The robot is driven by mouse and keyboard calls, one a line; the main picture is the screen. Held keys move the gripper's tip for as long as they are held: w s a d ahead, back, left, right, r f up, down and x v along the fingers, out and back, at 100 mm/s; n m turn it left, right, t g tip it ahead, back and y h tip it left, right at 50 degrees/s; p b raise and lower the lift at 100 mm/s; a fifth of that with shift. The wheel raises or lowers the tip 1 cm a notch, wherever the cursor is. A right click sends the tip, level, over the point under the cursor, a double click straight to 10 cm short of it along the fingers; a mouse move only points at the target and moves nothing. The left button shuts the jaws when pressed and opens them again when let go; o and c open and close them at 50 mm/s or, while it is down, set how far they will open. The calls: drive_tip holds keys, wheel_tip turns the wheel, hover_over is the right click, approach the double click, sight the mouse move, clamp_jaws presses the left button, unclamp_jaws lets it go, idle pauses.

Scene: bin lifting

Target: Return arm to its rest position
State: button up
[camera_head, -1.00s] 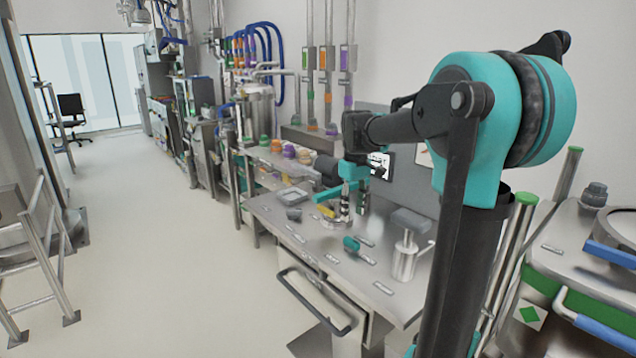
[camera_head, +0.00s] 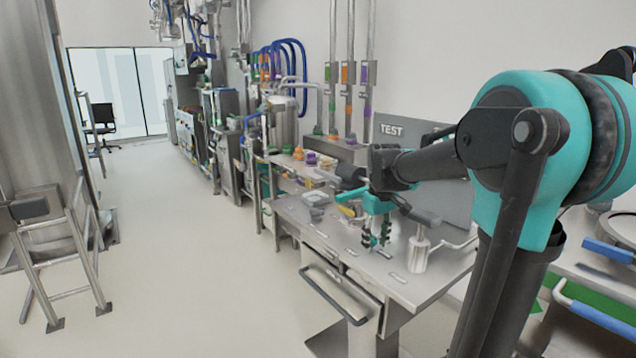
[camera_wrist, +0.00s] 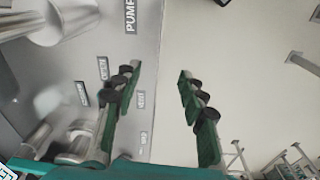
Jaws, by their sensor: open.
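My gripper (camera_head: 376,243) hangs above the steel workbench (camera_head: 325,237) at the right of the head view, fingers pointing down. In the wrist view, its two green and black fingers (camera_wrist: 160,95) stand well apart with nothing between them. Below them lie the edge of the bench top (camera_wrist: 150,60) and the pale floor. My arm reaches across from the right and hides part of the bench and the wall behind.
A steel frame (camera_head: 62,250) stands at the left. The pale floor (camera_head: 190,250) between is clear.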

drive_tip(key=s+d+f+m+t, duration=0.3)
drive_tip(key=s+f+m, duration=0.2)
drive_tip(key=s+f, duration=1.1)
drive_tip(key=s, duration=0.3)
drive_tip(key=shift+f+m, duration=0.15)
drive_tip(key=shift+m, duration=0.25)
drive_tip(key=shift+o, duration=0.2)
idle(1.1)
